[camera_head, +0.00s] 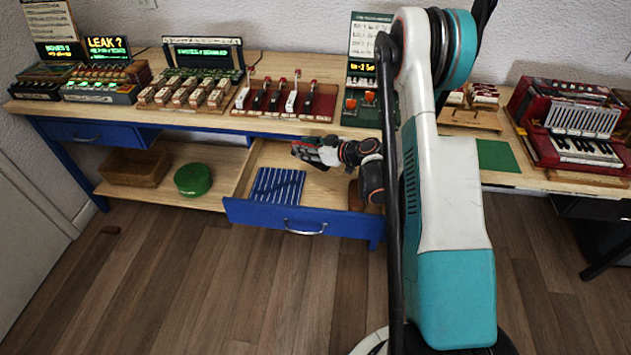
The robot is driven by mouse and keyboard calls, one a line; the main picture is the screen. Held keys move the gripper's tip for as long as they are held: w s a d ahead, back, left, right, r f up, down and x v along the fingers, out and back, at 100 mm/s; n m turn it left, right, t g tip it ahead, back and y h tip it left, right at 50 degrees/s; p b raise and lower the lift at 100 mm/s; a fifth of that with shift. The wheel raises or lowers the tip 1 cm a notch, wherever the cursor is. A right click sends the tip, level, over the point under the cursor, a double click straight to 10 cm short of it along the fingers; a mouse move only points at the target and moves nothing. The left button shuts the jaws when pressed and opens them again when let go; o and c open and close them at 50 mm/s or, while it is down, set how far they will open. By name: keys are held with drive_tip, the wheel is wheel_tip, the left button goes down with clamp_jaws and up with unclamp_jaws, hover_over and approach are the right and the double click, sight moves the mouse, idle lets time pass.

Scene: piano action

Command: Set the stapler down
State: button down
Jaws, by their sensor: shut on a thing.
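My gripper (318,150) is over the open blue drawer (300,222), near its back edge and just below the bench top. It is shut on a small dark and red thing at its tip, which I take to be the stapler (303,148). The stapler is small in view and partly covered by the fingers. It appears held above the drawer's floor, though the exact gap is hard to tell.
A blue striped pad (277,185) lies in the drawer's left part. A brown object (355,194) at its right is partly hidden by my arm. The wooden bench top (215,120) above carries several key models. A green round tin (193,179) stands on the lower shelf.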

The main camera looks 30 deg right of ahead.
drive_tip(key=d+f+n, duration=0.1)
drive_tip(key=d+f, duration=0.5)
drive_tip(key=f, duration=0.3)
drive_tip(key=shift+g+y, duration=0.4)
drive_tip(key=w+f+b, duration=0.1)
drive_tip(key=w, duration=0.2)
drive_tip(key=w+a+f+b, duration=0.1)
drive_tip(key=w+f, duration=0.1)
drive_tip(key=w, duration=0.2)
drive_tip(key=w+a+f+b, duration=0.1)
drive_tip(key=w+f+b, duration=0.1)
drive_tip(key=w, duration=0.1)
drive_tip(key=shift+w+a+f, duration=0.1)
drive_tip(key=shift+w+a, duration=0.15)
drive_tip(key=w+f+b, duration=0.1)
drive_tip(key=w, duration=0.1)
drive_tip(key=w+f+b, duration=0.1)
drive_tip(key=shift+w+a+f, duration=0.35)
drive_tip(key=shift+a, duration=0.05)
drive_tip(key=shift+r, duration=0.1)
drive_tip(key=c, duration=1.2)
unclamp_jaws()
drive_tip(key=shift+s, duration=0.1)
drive_tip(key=shift+c, duration=0.2)
